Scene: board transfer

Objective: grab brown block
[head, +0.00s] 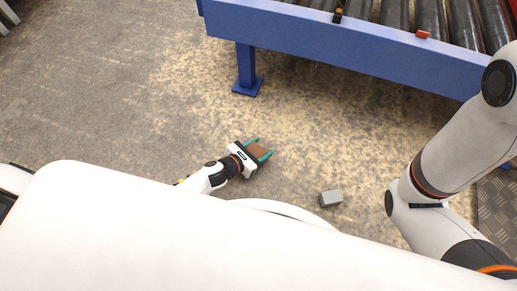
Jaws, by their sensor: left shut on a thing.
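My left gripper (258,149) reaches out from the lower left, low over the floor. Its two green fingers are shut on the brown block (257,148), which sits between them. I cannot tell whether the block touches the floor. My right arm shows at the right edge, but its gripper is out of view.
A grey block (331,198) lies on the floor to the right of the left gripper. A blue roller conveyor (330,45) crosses the top right, with a leg (246,68) on the floor. Open floor (130,90) lies to the left.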

